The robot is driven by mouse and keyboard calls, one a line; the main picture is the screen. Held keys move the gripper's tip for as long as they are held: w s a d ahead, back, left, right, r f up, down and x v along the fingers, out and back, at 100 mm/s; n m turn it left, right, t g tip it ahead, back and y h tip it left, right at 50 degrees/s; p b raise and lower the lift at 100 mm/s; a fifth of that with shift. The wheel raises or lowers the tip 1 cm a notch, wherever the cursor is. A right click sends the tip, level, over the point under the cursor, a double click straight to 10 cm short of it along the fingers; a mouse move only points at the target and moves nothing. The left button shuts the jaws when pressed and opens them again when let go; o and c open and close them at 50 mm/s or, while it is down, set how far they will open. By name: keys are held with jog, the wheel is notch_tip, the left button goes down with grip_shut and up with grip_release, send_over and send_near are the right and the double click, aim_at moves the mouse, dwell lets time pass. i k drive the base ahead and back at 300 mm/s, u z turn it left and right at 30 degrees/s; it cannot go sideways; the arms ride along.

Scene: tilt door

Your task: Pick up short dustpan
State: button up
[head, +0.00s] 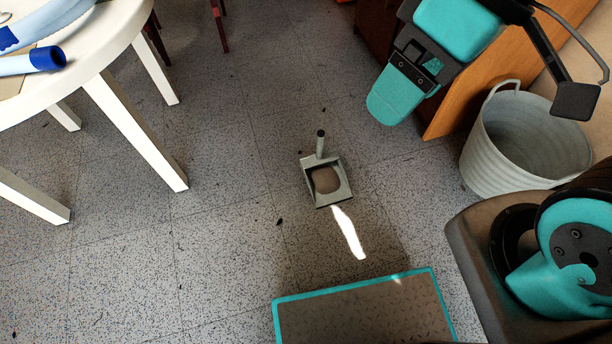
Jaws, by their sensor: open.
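The short dustpan (341,195) is on the speckled floor near the middle of the head view. It is grey with a squarish pan, a rounded brownish area inside and a short dark-tipped handle at its far side. My gripper (400,95), teal and black, is at the upper right, to the right of the dustpan and apart from it. It is open and I see nothing held in it. I see it only from above, so the space between its fingers does not show clearly.
A white round table (100,45) with white legs stands at the upper left, with blue-and-white tubing on it. A pale ribbed bucket (500,160) and a wooden panel (460,95) are at the right. The floor around the dustpan is clear, with a bright light patch below it.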

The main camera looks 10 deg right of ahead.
aim_at(326, 178)
jog(key=z, duration=1.6)
jog(key=k, duration=0.35)
jog(key=u, duration=0.25)
jog(key=i, duration=0.75)
jog(key=u, duration=0.85)
jog(key=i, duration=0.3)
jog(key=u, duration=0.2)
